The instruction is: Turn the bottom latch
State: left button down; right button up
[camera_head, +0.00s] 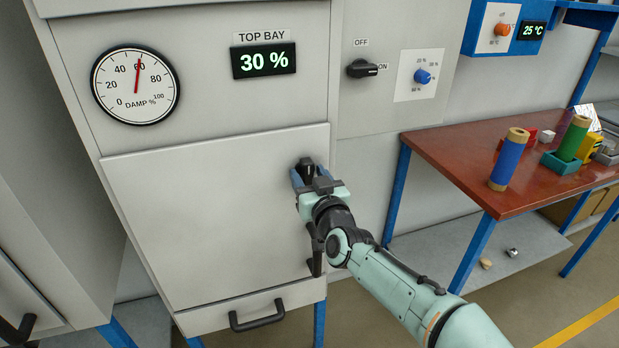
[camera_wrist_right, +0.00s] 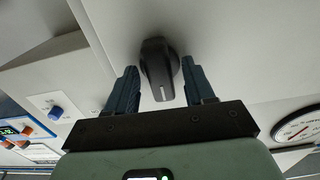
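A black upper latch (camera_head: 306,164) sits near the top right corner of the grey cabinet door (camera_head: 215,220). My right gripper (camera_head: 309,178) is at this latch. The wrist view shows the latch as a black knob (camera_wrist_right: 158,68) with a pale line at its end. It lies between the two blue fingers of the right gripper (camera_wrist_right: 160,80), with a gap visible on both sides. A second dark latch (camera_head: 316,264) shows lower on the door's right edge, partly hidden by my right arm. My left gripper is not in view.
A dial gauge (camera_head: 135,85) and a "30 %" display (camera_head: 264,61) are above the door. A black switch (camera_head: 362,69) and blue knob (camera_head: 422,76) are right of them. A drawer handle (camera_head: 257,316) is below. A red-brown table (camera_head: 470,165) with spools stands right.

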jog(key=p+v, duration=0.1)
jog(key=v, duration=1.2)
jog(key=shift+s, duration=0.2)
jog(key=shift+f, duration=0.1)
